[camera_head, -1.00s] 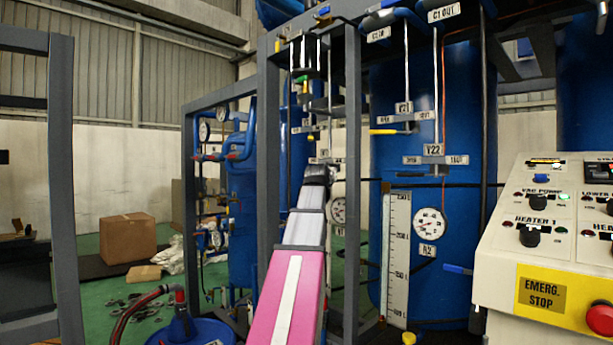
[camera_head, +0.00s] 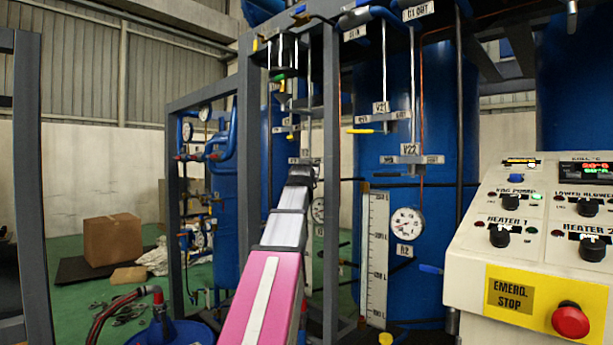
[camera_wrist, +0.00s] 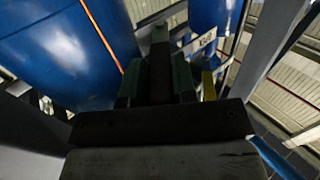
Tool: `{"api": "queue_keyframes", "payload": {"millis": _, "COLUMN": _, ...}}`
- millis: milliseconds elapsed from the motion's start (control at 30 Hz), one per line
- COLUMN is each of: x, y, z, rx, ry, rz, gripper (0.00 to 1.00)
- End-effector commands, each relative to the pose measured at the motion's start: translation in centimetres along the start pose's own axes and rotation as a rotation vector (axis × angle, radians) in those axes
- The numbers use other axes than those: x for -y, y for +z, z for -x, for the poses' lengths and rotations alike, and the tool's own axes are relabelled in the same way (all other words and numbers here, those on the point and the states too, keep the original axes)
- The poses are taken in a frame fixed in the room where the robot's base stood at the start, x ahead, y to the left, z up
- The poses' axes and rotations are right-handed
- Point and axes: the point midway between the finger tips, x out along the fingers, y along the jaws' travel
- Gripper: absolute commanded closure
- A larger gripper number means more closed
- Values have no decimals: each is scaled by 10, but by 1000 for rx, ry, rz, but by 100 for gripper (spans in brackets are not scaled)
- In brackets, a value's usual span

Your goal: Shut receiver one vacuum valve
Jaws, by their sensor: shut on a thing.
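My gripper (camera_wrist: 160,65) shows dark in the middle of the wrist view, its fingers close together on a thing between them. That thing is mostly hidden and looks like a small valve handle. In the head view my arm reaches up into the grey frame. My gripper (camera_head: 301,172) is at its far end, just below a white valve tag plate (camera_head: 305,160) on the pipework, whose lettering is partly covered. My arm hides most of this valve, so its handle angle cannot be told. A yellow part (camera_wrist: 208,86) stands right of the fingers in the wrist view.
Grey frame posts (camera_head: 331,200) stand close on both sides of my arm. A second valve group with a V22 tag (camera_head: 408,149) and a blue tank (camera_head: 437,110) are to the right. The control panel (camera_head: 540,240) with a red emergency stop (camera_head: 571,320) fills the lower right.

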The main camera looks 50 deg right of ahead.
Motion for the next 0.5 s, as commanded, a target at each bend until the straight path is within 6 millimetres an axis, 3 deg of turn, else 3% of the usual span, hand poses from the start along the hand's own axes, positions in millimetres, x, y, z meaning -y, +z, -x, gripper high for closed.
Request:
{"api": "queue_keyframes", "payload": {"millis": 33, "x": 0, "y": 1, "z": 0, "rx": 5, "ry": -1, "rz": 1, "gripper": 65}}
{"api": "queue_keyframes", "payload": {"millis": 100, "x": 0, "y": 1, "z": 0, "rx": 4, "ry": -1, "rz": 1, "gripper": 49}}
{"api": "queue_keyframes", "payload": {"millis": 500, "x": 0, "y": 1, "z": 5, "rx": 1, "ry": 0, "rz": 0, "gripper": 49}}
